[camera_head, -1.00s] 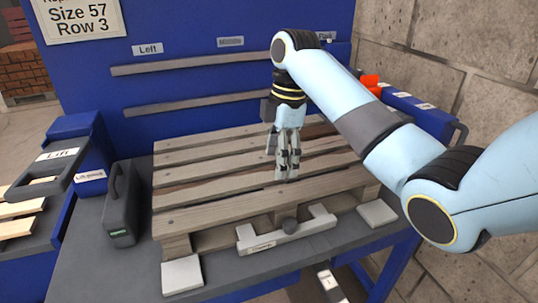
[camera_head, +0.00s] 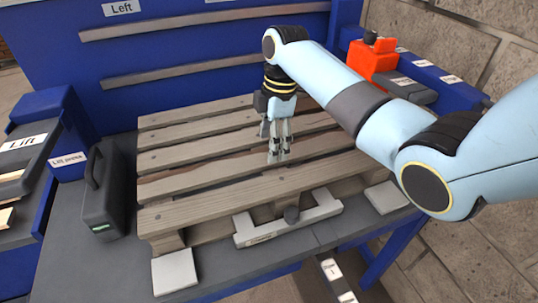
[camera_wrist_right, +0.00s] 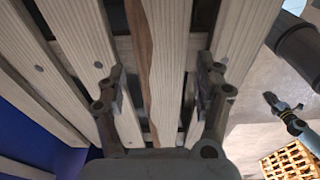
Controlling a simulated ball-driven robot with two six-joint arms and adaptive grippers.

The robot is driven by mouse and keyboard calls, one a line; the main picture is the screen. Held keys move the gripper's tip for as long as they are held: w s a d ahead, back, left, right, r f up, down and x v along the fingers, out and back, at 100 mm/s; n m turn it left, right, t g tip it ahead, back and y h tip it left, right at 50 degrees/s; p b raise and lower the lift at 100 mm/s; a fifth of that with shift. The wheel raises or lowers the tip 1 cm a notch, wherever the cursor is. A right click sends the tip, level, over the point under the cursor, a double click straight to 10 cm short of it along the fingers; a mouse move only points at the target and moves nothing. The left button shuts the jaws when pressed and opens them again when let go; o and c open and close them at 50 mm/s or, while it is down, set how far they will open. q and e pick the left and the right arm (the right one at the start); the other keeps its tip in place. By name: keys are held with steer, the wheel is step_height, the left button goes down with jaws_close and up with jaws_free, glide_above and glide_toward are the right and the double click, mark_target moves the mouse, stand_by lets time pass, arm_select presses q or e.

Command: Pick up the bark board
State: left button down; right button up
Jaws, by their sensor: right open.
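The bark board (camera_head: 205,173) is a grey-brown pallet plank with a dark brown strip along one edge. It lies between other planks of the wooden pallet (camera_head: 265,187). My right gripper (camera_head: 278,158) points down over the pallet, with its fingertips at the bark board. In the right wrist view the bark board (camera_wrist_right: 163,70) runs between the two open fingers, one on each side, with visible gaps. Nothing is held. A small light-blue link with a dark claw, apparently my left gripper (camera_wrist_right: 276,103), shows at the right of that view; its opening is unclear.
A dark case (camera_head: 103,190) stands left of the pallet. A pale bracket with a dark knob (camera_head: 288,222) sits at its front edge, between white pads (camera_head: 174,272). A red device (camera_head: 372,63) is at the back right. A blue rail panel (camera_head: 200,45) stands behind.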

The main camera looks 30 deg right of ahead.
steer(key=shift+a+f, duration=0.15)
steer(key=shift+f, duration=0.6)
steer(key=shift+a+f, duration=0.1)
steer(key=shift+f, duration=0.6)
steer(key=c, duration=1.2)
steer(key=shift+o, duration=0.2)
steer(key=shift+r, duration=0.1)
